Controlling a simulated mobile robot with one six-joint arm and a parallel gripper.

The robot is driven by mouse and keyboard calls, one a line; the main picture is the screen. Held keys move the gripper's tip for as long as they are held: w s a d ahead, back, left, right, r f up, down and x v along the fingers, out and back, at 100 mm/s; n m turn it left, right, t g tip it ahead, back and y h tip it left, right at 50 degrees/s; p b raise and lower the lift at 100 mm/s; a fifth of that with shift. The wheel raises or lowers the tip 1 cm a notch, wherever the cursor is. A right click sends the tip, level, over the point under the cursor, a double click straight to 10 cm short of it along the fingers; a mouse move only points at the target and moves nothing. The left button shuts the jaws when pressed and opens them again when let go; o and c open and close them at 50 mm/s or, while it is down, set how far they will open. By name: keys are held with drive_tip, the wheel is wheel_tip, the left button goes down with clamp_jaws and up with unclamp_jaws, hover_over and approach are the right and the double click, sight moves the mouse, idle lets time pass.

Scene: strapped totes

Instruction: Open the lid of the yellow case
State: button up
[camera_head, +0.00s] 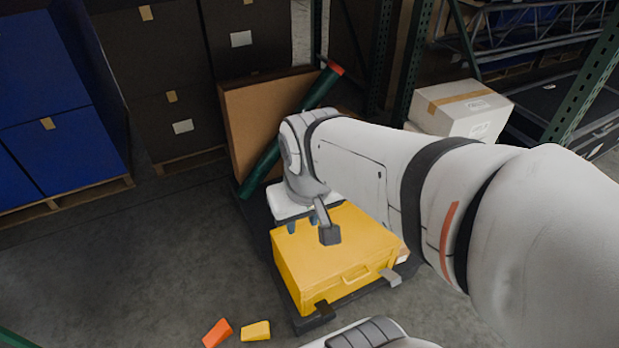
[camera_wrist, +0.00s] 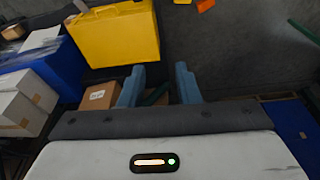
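The yellow case (camera_head: 335,262) sits on a black base (camera_head: 289,301) in the head view, its lid down. A yellow handle (camera_head: 356,273) is on its near side. A dark flap (camera_head: 324,311) and a grey flap (camera_head: 390,277) stick out at its near corners. In the wrist view the case (camera_wrist: 115,38) is at the upper left, beyond the fingers. My gripper (camera_head: 302,223) is at the case's far left edge in the head view. Its two blue-grey fingers stand apart with nothing between them in the wrist view (camera_wrist: 160,72). Contact with the case cannot be told.
An orange block (camera_head: 217,333) and a yellow block (camera_head: 256,331) lie on the floor at the near left. A cardboard panel (camera_head: 257,108) and a green post (camera_head: 290,130) stand behind my gripper. A white box (camera_head: 463,108) is at the right. Floor at left is clear.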

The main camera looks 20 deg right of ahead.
drive_tip(key=shift+s+d+r, duration=0.1)
drive_tip(key=shift+d, duration=0.1)
drive_tip(key=w+d+f+m+t+y+b, duration=0.1)
drive_tip(key=w+d+f+m+y+b, duration=0.2)
drive_tip(key=f+b, duration=0.65)
drive_tip(key=w+d+f+m+t+y+b, duration=0.15)
drive_tip(key=w+f+y+b, duration=0.3)
drive_tip(key=f, duration=1.05)
drive_tip(key=w+d+f+m+y+b, duration=0.2)
drive_tip(key=d+f+m+y+b, duration=0.25)
drive_tip(key=f, duration=0.75)
drive_tip(key=m+t+h+b, duration=0.8)
drive_tip(key=t+h+b, duration=0.3)
drive_tip(key=b, duration=0.4)
approach(360, 278)
drive_tip(key=w, duration=0.3)
drive_tip(key=w+f, duration=0.1)
drive_tip(key=w, duration=0.2)
drive_tip(key=w+f, duration=0.1)
drive_tip(key=w, duration=0.3)
drive_tip(key=shift+a+f, duration=0.15)
drive_tip(key=shift+a, duration=0.1)
